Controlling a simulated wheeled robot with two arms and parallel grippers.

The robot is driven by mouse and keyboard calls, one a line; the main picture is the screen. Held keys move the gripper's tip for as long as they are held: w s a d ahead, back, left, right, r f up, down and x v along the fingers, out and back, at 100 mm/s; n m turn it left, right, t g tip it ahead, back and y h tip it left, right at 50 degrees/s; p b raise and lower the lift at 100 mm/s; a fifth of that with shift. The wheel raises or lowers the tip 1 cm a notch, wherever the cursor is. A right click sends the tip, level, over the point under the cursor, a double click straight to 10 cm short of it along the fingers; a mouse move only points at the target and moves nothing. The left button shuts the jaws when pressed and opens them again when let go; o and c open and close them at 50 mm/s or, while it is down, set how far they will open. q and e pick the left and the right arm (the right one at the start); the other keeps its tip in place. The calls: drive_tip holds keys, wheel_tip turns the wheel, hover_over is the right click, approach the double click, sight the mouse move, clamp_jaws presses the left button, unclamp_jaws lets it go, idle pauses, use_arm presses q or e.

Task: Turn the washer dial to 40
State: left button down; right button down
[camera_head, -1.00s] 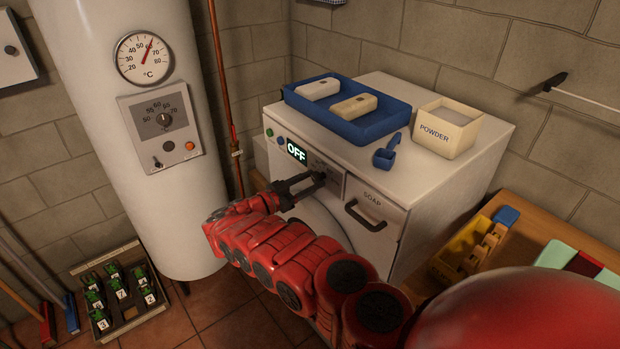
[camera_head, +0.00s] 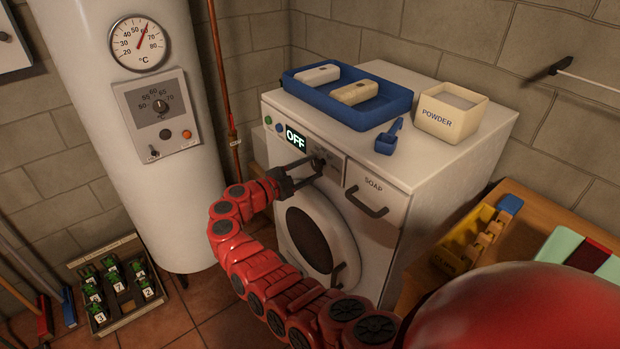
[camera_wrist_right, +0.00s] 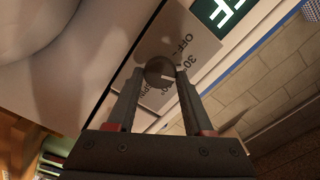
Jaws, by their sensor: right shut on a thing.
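The white washer (camera_head: 375,215) stands against the stone wall. Its display (camera_head: 296,138) reads OFF. The washer dial (camera_wrist_right: 160,70) is a round dark knob on a grey panel in the right wrist view, with OFF, 30 and other partly hidden marks printed around it. My right gripper (camera_head: 314,171) is at the washer's front panel. Its two fingers are shut on the dial, one on each side, as the right wrist view (camera_wrist_right: 160,84) also shows. The dial is mostly hidden by the fingers in the head view. My left gripper is not in view.
The SOAP drawer handle (camera_head: 367,203) sticks out right of the dial. The round door (camera_head: 312,235) is below. A blue tray (camera_head: 345,112), blue scoop (camera_head: 389,137) and POWDER box (camera_head: 450,112) stand on top. A white boiler (camera_head: 165,215) stands left.

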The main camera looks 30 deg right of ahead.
drive_tip(key=m+b, duration=0.1)
drive_tip(key=b, duration=0.1)
drive_tip(key=m+b, duration=0.2)
drive_tip(key=shift+f, duration=0.35)
drive_tip(key=shift+r+m+b, duration=0.15)
drive_tip(key=shift+m+b, duration=0.45)
drive_tip(key=shift+b, duration=0.15)
drive_tip(key=shift+c, duration=1.5)
unclamp_jaws()
drive_tip(key=shift+r, duration=0.1)
drive_tip(key=s+a+b, duration=0.1)
drive_tip(key=a+b, duration=0.2)
drive_tip(key=a, duration=1.4)
drive_tip(key=shift+s+a, duration=0.15)
drive_tip(key=shift+a, duration=0.05)
